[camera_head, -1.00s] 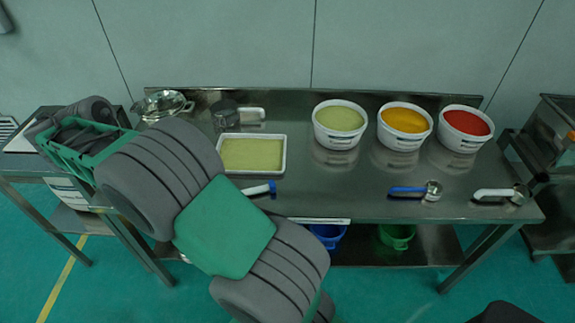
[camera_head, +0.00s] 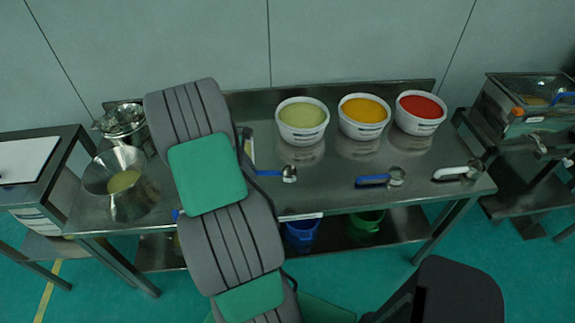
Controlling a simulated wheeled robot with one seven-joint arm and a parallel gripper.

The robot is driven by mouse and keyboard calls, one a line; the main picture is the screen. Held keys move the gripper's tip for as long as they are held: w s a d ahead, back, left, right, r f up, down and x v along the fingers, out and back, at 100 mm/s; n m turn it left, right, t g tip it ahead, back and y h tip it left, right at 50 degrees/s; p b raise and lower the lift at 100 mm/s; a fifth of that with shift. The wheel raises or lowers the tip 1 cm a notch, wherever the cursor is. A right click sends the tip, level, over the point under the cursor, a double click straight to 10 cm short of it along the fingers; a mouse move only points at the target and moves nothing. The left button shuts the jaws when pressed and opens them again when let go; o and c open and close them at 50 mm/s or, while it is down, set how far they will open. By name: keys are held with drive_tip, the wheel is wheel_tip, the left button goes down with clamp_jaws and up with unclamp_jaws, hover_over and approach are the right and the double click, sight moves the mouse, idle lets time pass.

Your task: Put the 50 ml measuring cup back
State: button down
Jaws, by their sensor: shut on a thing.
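A blue-handled measuring cup (camera_head: 272,173) with a small metal bowl sticks out to the right from behind my arm, above the steel table. My gripper (camera_head: 248,160) is mostly hidden behind my arm at the handle's left end; it is shut on this cup. Another blue-handled cup (camera_head: 378,180) and a white-handled cup (camera_head: 458,173) lie towards the front right of the table. Size marks are too small to read.
White tubs of green (camera_head: 303,120), orange (camera_head: 364,115) and red (camera_head: 420,112) material stand at the back of the steel table (camera_head: 325,195). A steel bowl (camera_head: 125,185) with some green contents and a metal pan (camera_head: 122,120) stand left. The front middle is clear.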

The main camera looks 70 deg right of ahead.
sight(289, 173)
drive_tip(key=s+d+f+n+p, duration=0.1)
drive_tip(key=s+d+f, duration=0.3)
drive_tip(key=s+d, duration=0.55)
drive_tip(key=shift+h, duration=0.3)
drive_tip(key=f+b, duration=0.1)
drive_tip(key=f, duration=0.1)
drive_tip(key=s+a+f+b, duration=0.1)
drive_tip(key=f+b, duration=0.3)
drive_tip(key=shift+s+a, duration=0.25)
drive_tip(key=shift+a, duration=0.1)
drive_tip(key=shift+f, duration=0.15)
drive_tip(key=c, duration=0.8)
unclamp_jaws()
drive_tip(key=shift+c, duration=0.2)
